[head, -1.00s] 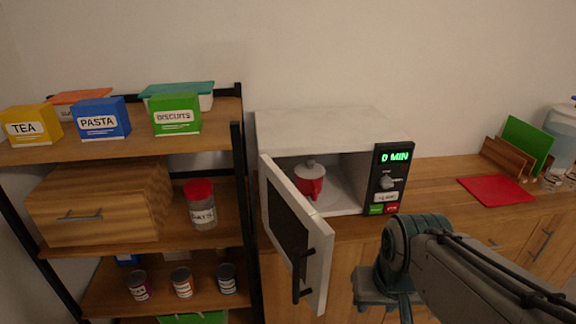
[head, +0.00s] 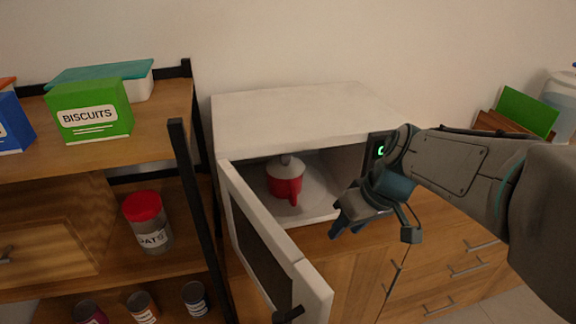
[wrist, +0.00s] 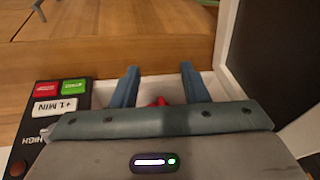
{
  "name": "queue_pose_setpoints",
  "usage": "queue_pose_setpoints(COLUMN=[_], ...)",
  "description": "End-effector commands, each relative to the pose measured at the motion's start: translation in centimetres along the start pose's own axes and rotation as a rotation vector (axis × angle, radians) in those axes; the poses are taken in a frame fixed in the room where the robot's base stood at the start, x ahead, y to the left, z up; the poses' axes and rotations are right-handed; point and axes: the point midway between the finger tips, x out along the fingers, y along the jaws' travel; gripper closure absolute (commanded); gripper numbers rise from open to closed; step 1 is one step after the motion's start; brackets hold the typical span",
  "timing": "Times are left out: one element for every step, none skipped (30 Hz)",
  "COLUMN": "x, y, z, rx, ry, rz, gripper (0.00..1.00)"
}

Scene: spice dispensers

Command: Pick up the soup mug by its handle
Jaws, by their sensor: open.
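The soup mug (head: 284,182) is red with a pale lid and stands upright inside the open microwave (head: 290,110). Its handle (head: 295,192) faces the front opening. A small red part of the mug (wrist: 159,101) shows in the wrist view between my fingers, mostly hidden by the gripper body. My gripper (head: 337,222) is open and empty, just in front of the microwave's opening, to the right of the mug and apart from it. Its two blue fingers (wrist: 159,68) are spread in the wrist view.
The microwave door (head: 272,250) stands open to the front left. The control panel buttons (wrist: 58,97) are close beside my gripper. A shelf with a biscuits box (head: 90,110) and an oats jar (head: 147,222) stands at left. Wooden counter and drawers (head: 455,245) lie at right.

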Motion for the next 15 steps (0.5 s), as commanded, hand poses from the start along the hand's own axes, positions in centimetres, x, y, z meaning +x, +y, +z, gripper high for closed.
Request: queue_pose_setpoints(x=[1.7,2.2,2.8,3.3,3.9,4.5,5.0,5.5,6.2,6.6,7.0,7.5,7.8,8.1,8.4], y=[0.4,0.6,0.8,0.9,1.0,1.3,1.4,1.6,1.8,2.0,2.1,2.4,2.5,2.6,2.7], z=[-1.3,-2.1,-3.3,-4.2,-5.2,-6.4,-7.3,-8.2,-9.3,-10.1,-10.8,-11.7,-12.4,-12.9,-13.6], rx=[-0.061,-0.103,-0.162,-0.206,-0.25,-0.309,-0.353,-0.396,-0.452,-0.492,-0.528,-0.573,-0.604,-0.633,-0.667], ry=[0.014,0.027,0.049,0.065,0.085,0.113,0.135,0.157,0.187,0.21,0.231,0.259,0.278,0.295,0.317], rz=[-0.043,-0.067,-0.097,-0.119,-0.14,-0.163,-0.179,-0.194,-0.209,-0.217,-0.225,-0.233,-0.235,-0.238,-0.24], gripper=[0.59,0.59,0.59,0.59,0.59,0.59,0.59,0.59,0.59,0.59,0.59,0.59,0.59,0.59,0.59])
